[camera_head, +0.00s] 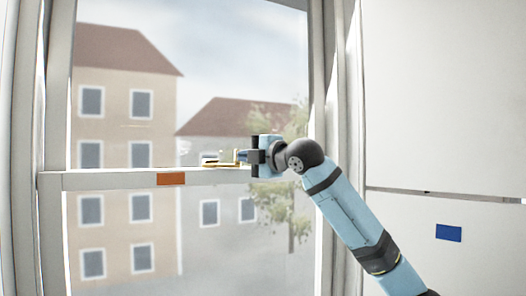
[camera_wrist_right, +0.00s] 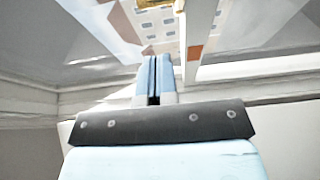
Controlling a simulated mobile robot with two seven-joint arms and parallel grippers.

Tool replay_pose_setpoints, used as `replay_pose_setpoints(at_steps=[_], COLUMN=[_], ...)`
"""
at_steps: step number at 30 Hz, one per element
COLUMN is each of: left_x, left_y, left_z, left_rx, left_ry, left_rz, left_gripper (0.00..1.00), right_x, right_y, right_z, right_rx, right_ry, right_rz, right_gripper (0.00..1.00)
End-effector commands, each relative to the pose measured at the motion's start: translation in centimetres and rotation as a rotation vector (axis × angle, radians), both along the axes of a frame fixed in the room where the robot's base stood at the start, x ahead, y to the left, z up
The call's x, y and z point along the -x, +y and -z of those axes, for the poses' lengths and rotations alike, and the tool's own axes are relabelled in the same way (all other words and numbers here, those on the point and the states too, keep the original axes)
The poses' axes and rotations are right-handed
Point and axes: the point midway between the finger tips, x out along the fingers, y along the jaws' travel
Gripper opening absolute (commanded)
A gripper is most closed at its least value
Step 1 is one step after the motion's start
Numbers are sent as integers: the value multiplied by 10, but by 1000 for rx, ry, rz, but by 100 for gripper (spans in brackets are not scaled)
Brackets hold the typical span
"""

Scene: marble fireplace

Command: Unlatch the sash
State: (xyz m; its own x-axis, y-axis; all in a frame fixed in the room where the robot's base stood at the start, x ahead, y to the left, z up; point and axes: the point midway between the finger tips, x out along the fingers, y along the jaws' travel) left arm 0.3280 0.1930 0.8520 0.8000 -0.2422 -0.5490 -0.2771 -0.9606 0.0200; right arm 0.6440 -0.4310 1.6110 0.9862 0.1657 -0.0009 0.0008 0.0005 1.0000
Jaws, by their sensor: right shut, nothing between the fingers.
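The sash window fills the left and middle of the head view, with a white meeting rail (camera_head: 110,180) across it. A small brass latch (camera_head: 228,165) sits on top of the rail, partly hidden by my gripper. My right gripper (camera_head: 241,156) is at the latch, just above the rail, with its fingers shut and nothing between them. My left gripper is out of view.
An orange patch (camera_head: 171,179) is on the rail's front. White window frame posts (camera_head: 318,80) stand on both sides. A pale wall (camera_head: 450,100) with a blue patch (camera_head: 448,233) is at the right. Buildings and a tree show outside through the glass.

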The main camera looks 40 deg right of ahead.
Motion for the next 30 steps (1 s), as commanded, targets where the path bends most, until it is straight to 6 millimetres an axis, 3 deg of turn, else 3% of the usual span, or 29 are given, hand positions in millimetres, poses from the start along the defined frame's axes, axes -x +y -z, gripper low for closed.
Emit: replay_pose_setpoints(at_steps=[3, 10, 25, 30], left_x=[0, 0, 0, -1], left_y=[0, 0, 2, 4], left_z=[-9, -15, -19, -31], left_rx=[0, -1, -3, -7], left_ry=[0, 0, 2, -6], left_rz=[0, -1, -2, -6], left_gripper=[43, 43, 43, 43], right_x=[-21, -43, -47, -44], right_y=[-2, -18, -23, -49], right_z=[-3, -1, -2, 0], right_rx=[-3, -1, 1, 2], right_ry=[1, 1, 0, 3], right_rz=[1, 0, 1, 23], right_gripper=[0, 0, 0, 0])
